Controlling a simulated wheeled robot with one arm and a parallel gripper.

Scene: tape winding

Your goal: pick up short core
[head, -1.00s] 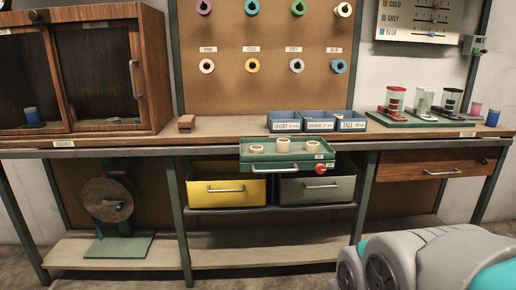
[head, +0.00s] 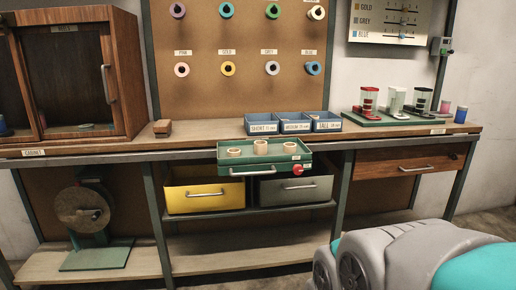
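Three blue bins stand in a row on the bench, and the left one, the short bin (head: 263,129), carries a SHORT label. The middle bin (head: 295,128) reads MEDIUM and the right bin (head: 327,127) reads TALL. I cannot make out cores inside them. A green tray (head: 262,168) juts out at the bench front. It holds pale ring-shaped cores: a left one (head: 234,152), a middle one (head: 260,147) and a right one (head: 289,148). Their heights are hard to compare from here. My gripper is not in view; only my grey and teal arm shows at lower right.
A wooden cabinet (head: 128,75) stands on the bench at left. A stand with red, white and black devices (head: 390,118) is at right. A yellow drawer (head: 203,198) and a grey drawer (head: 296,189) sit under the tray. The floor at lower right is clear beside my arm.

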